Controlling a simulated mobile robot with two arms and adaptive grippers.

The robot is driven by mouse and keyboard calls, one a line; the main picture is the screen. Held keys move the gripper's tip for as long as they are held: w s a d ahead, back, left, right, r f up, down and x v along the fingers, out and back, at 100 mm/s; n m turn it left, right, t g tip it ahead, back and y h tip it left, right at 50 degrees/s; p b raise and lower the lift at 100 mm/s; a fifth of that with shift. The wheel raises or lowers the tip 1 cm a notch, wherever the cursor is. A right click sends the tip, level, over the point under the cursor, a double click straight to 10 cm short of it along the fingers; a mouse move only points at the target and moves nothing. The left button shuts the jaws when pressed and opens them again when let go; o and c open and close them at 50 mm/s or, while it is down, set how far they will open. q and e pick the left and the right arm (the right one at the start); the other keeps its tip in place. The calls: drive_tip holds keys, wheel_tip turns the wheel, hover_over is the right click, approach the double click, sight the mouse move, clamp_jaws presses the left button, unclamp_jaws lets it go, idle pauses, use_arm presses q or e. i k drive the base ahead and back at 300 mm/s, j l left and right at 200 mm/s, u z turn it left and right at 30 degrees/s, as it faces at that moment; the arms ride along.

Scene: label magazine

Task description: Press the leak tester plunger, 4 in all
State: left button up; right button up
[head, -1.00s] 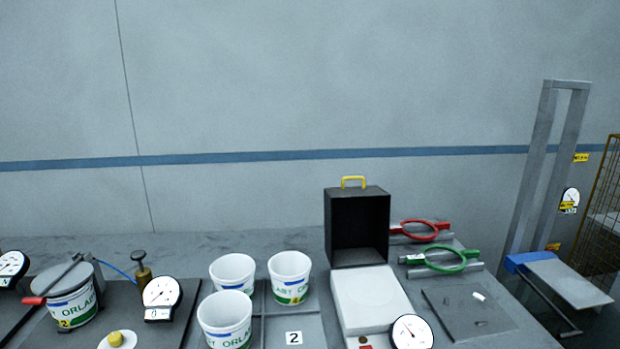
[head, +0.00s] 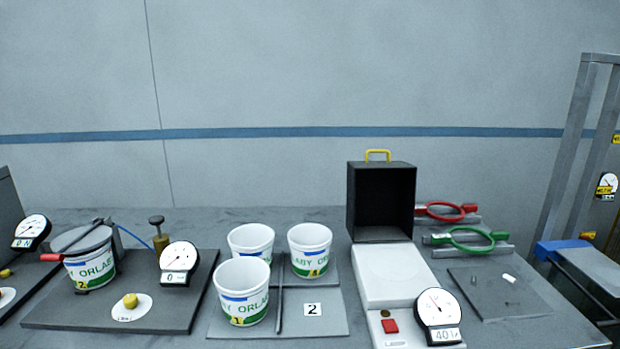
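The leak tester stands at the left on a dark grey base plate (head: 185,315). It has a brass plunger (head: 158,235) with a dark knob on top, standing upright. A round dial gauge (head: 179,262) beside the plunger has a small display that seems to read 0. A white cup marked 2 (head: 92,268) sits under a grey lid (head: 80,240) with a red-tipped lever (head: 62,257). A blue hose (head: 132,237) runs from the lid toward the plunger. A yellow button (head: 130,300) is on the plate's front. Neither of my grippers is in view.
Another gauge (head: 32,229) is far left.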

sight(157, 220)
drive_tip(key=u, duration=1.5)
